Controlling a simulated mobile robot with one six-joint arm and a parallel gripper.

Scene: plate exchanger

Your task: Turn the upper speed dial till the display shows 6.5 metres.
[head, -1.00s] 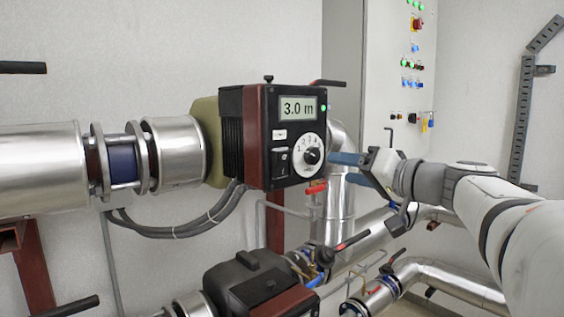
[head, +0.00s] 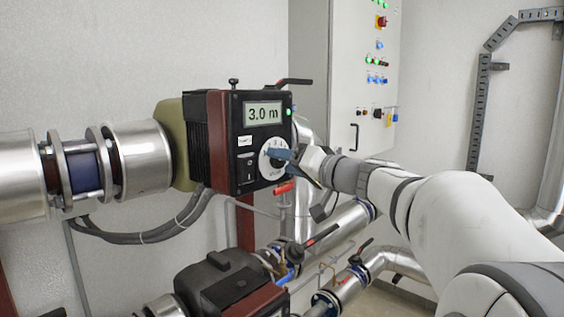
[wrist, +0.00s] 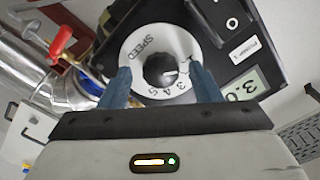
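The upper pump's control box (head: 240,180) has a display (head: 263,113) reading 3.0 m. Its white speed dial (head: 265,172) is partly hidden behind my gripper (head: 284,163) in the head view. In the wrist view the dial (wrist: 136,50) shows SPEED lettering and numbers around a dark knob (wrist: 161,70). My gripper (wrist: 161,85) is open, its blue fingers on either side of the knob with a gap at each side.
A second pump (head: 225,285) sits below. A red-handled valve (head: 284,188) is just under the dial, and it shows in the wrist view (wrist: 62,40). Silver pipes (head: 335,230) run at lower right. A control cabinet (head: 345,70) stands behind.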

